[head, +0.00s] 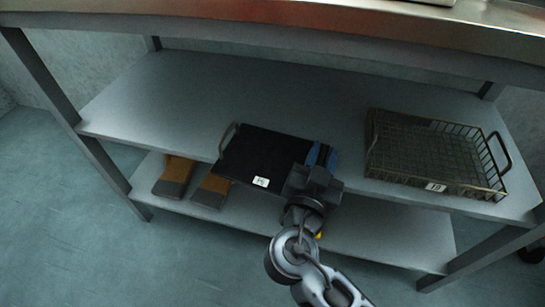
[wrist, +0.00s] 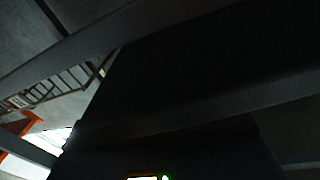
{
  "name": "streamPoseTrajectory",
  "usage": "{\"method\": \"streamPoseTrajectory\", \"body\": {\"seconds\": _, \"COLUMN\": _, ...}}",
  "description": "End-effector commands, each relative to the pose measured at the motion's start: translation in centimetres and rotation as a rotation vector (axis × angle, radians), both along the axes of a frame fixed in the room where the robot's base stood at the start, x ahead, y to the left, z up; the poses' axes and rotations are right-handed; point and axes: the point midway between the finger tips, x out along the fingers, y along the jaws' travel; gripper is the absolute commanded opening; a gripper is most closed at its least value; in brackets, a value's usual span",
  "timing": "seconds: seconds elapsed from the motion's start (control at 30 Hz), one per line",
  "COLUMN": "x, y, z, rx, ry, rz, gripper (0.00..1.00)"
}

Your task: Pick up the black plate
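The black plate (head: 262,154) is a flat, dark rectangle on the middle shelf in the head view. A metal handle (head: 228,139) rises at its left end and a white label (head: 261,182) is on its front edge. My gripper (head: 318,172) is over the plate's right front end, by the shelf's front edge. It hides part of that end, and its fingers cannot be made out. In the wrist view a large black surface fills much of the picture, too dark to identify for certain. I cannot tell whether the gripper touches the plate.
A wire basket (head: 377,168) with a label stands on the shelf to the right. A blue strip (head: 331,157) lies beside the gripper. Two brown-and-grey items (head: 174,176) (head: 212,190) are on the lower shelf. A metal top (head: 300,20) overhangs. The back of the middle shelf is clear.

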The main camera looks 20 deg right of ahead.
Motion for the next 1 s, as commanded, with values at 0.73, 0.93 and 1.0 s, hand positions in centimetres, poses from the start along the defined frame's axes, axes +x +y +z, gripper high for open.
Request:
{"method": "streamPoseTrajectory", "body": {"seconds": 0.73, "x": 0.0, "y": 0.05, "z": 0.02, "rx": 0.001, "ry": -0.001, "rz": 0.001, "gripper": 0.0}}
{"method": "streamPoseTrajectory", "body": {"seconds": 0.93, "x": -0.01, "y": 0.05, "z": 0.02, "rx": 0.001, "ry": -0.001, "rz": 0.001, "gripper": 0.0}}
{"method": "streamPoseTrajectory", "body": {"seconds": 1.0, "x": -0.01, "y": 0.05, "z": 0.02, "rx": 0.001, "ry": -0.001, "rz": 0.001, "gripper": 0.0}}
